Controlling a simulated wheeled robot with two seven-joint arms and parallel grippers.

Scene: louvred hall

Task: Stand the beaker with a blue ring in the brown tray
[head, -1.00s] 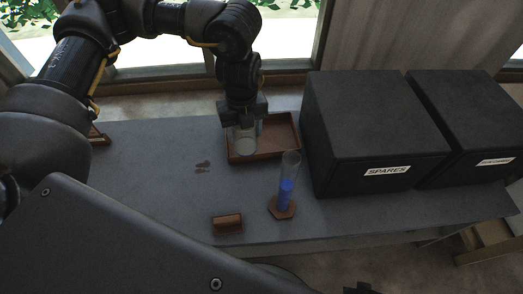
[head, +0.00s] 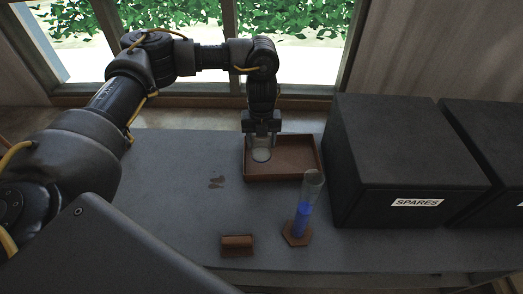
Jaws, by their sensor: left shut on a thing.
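My left gripper (head: 262,136) points down over the left part of the brown tray (head: 300,172) and is shut on a clear glass beaker (head: 261,154). The beaker is upright, within the tray's outline near its left end. I cannot tell whether its base touches the tray floor. No blue ring can be made out on it; the jaws cover its upper part. The rest of the tray looks empty. My right gripper is not in view.
A tall glass cylinder with blue contents (head: 304,208) stands on a brown hexagonal base in front of the tray. A small brown block (head: 237,243) lies near the front edge. A black SPARES box (head: 400,160) stands close on the right.

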